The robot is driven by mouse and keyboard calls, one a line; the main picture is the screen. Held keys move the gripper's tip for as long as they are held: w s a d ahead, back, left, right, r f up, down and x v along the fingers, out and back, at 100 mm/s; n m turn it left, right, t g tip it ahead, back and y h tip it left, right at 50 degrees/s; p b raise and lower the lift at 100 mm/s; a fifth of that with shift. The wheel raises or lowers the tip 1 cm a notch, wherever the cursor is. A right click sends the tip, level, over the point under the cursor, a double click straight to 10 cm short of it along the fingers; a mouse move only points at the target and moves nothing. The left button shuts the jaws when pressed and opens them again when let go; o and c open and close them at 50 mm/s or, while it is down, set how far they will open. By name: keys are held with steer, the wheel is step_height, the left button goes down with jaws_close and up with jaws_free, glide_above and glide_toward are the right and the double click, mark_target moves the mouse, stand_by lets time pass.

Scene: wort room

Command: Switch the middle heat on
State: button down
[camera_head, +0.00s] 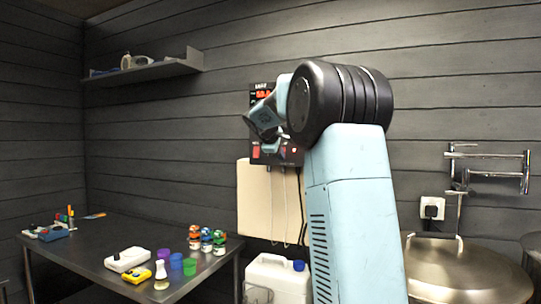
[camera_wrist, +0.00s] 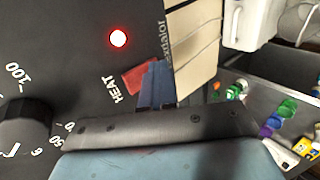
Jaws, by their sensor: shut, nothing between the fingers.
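A black control panel (camera_head: 262,88) with a red lit display hangs on the wall, partly hidden behind my arm. In the wrist view the panel (camera_wrist: 80,60) shows close up, with a red rocker switch (camera_wrist: 138,77) beside the word HEAT. A round red light (camera_wrist: 117,38) glows near it. A black knob (camera_wrist: 25,125) with a number scale is at the left. My gripper (camera_wrist: 157,68) is shut and empty, its dark blue fingertips right beside the red switch. I cannot tell whether they touch it. Which way the switch is tipped is unclear.
A beige board (camera_head: 256,200) with cables hangs below the panel. A dark table (camera_head: 95,262) with cups, bottles and small devices stands at left. A white canister (camera_head: 275,278) is under the board. A lidded steel pot (camera_head: 465,275) stands at right.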

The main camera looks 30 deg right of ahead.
steer(key=shift+w+f, duration=0.1)
steer(key=shift+f, duration=0.05)
steer(key=shift+d, duration=0.1)
stand_by(0.3)
steer(key=s+a+r, duration=0.4)
steer(key=s+a, duration=0.4)
steer(key=a, duration=0.2)
steer(key=shift+s+r, duration=0.15)
steer(key=shift+s, duration=0.05)
stand_by(0.6)
steer(key=s+a+f+m+y, duration=0.2)
steer(key=s+a+f, duration=0.3)
steer(key=s+f, duration=0.3)
steer(key=s+a+f+m+g+y, duration=0.1)
steer(key=s+a+f+m+y, duration=0.2)
steer(key=s+f, duration=0.5)
steer(key=s+a+f+m+y, duration=0.2)
steer(key=s+a+f, duration=0.4)
steer(key=s, duration=1.4)
step_height(320, 180, down, 3)
steer(key=shift+a+m+y, duration=0.3)
steer(key=shift+m+y, duration=0.1)
steer(key=shift+y, duration=0.1)
